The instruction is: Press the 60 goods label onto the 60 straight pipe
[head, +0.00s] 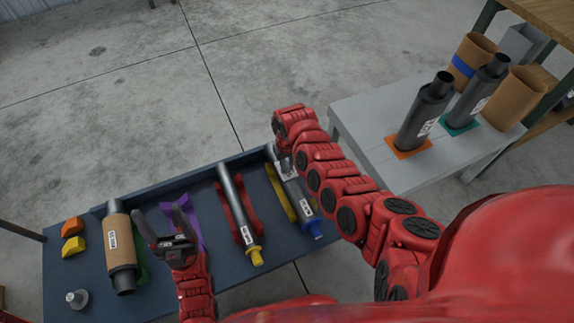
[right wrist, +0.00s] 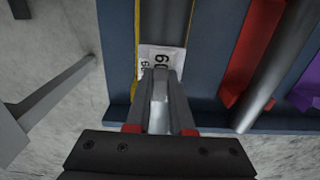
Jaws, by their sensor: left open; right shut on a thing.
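The straight pipe with a blue end (head: 291,190) lies in a yellow cradle (head: 279,193) at the right of the blue tray table. A printed label (head: 306,211) shows on it near the blue end. My right gripper (right wrist: 160,76) is over this pipe, which also shows in the right wrist view (right wrist: 166,18). It is shut, with a white label reading 60 (right wrist: 161,60) at its fingertips. The label is over the pipe's surface; I cannot tell whether it touches. My left gripper (head: 166,224) is open and empty over the purple cradle (head: 188,222).
A pipe with a yellow end (head: 238,205) lies in a red cradle (head: 250,203). A brown-wrapped muffler (head: 119,245), orange and yellow blocks (head: 73,246) and a small metal part (head: 77,298) are at the left. A grey table (head: 370,120) holds upright mufflers (head: 424,113).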

